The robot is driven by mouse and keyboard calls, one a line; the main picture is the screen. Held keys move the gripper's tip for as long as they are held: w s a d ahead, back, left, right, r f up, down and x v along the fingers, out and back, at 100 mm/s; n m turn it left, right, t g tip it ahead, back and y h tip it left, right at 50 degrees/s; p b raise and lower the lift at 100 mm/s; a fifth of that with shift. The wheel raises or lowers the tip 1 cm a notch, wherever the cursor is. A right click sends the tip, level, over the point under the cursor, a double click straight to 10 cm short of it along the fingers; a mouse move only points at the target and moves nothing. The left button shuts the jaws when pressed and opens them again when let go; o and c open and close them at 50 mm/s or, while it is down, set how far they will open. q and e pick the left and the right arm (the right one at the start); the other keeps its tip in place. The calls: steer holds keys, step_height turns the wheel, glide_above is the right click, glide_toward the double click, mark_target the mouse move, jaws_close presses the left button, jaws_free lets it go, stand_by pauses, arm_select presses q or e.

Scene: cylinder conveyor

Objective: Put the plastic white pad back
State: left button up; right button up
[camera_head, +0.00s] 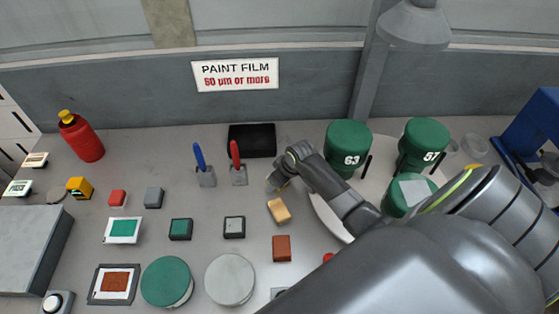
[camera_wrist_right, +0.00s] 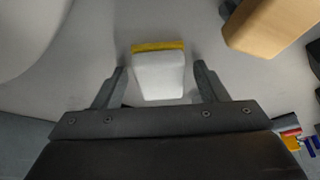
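A white block with a yellow far edge (camera_wrist_right: 159,76), which looks like the plastic white pad, lies between the two fingers of my right gripper (camera_wrist_right: 160,72) in the right wrist view. The fingers are open, with a narrow gap on each side of the block. In the head view my right gripper (camera_head: 281,183) is low over the table, left of the round white plate. It mostly hides the white block there. My left gripper is not in view.
A tan block (camera_head: 279,210) lies close to my right gripper and also shows in the wrist view (camera_wrist_right: 275,30). A red-handled tool (camera_head: 236,158) and a black box (camera_head: 252,140) stand nearby. Green cylinders (camera_head: 348,147) stand on the plate (camera_head: 326,216).

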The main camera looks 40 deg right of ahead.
steer(key=shift+r, duration=0.3)
steer(key=p+v, duration=0.5)
steer(key=p, duration=0.1)
steer(key=shift+r, duration=0.35)
steer(key=v, duration=0.6)
steer(key=shift+s, duration=0.2)
